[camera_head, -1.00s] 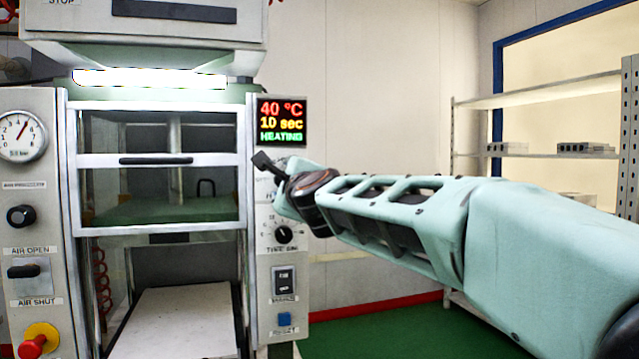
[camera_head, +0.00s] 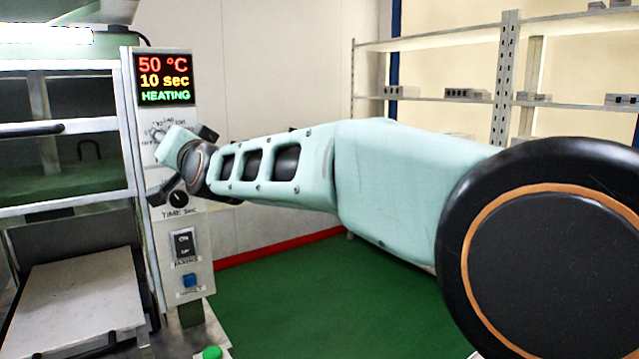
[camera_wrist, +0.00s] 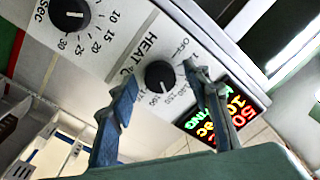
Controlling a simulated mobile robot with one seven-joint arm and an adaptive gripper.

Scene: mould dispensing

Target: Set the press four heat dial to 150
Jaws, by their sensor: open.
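The black heat dial (camera_wrist: 160,76) shows in the wrist view on the press panel, beside the word HEAT and a ring of small numbers with OFF at one end. Its exact setting is hard to read. My gripper (camera_wrist: 160,74) is open, with a blue-grey finger on each side of the dial in that view; I cannot tell whether they touch it. In the head view my gripper (camera_head: 182,160) is in front of the panel and hides the heat dial. The press display (camera_head: 165,79) reads 50 °C, 10 sec, HEATING; it also shows in the wrist view (camera_wrist: 222,115).
The time dial (camera_head: 178,199) is just below my gripper; it also shows in the wrist view (camera_wrist: 68,12). A black rocker switch (camera_head: 184,243) and a blue button (camera_head: 190,281) sit lower. Shelves (camera_head: 440,100) stand behind. The green floor (camera_head: 300,300) is clear.

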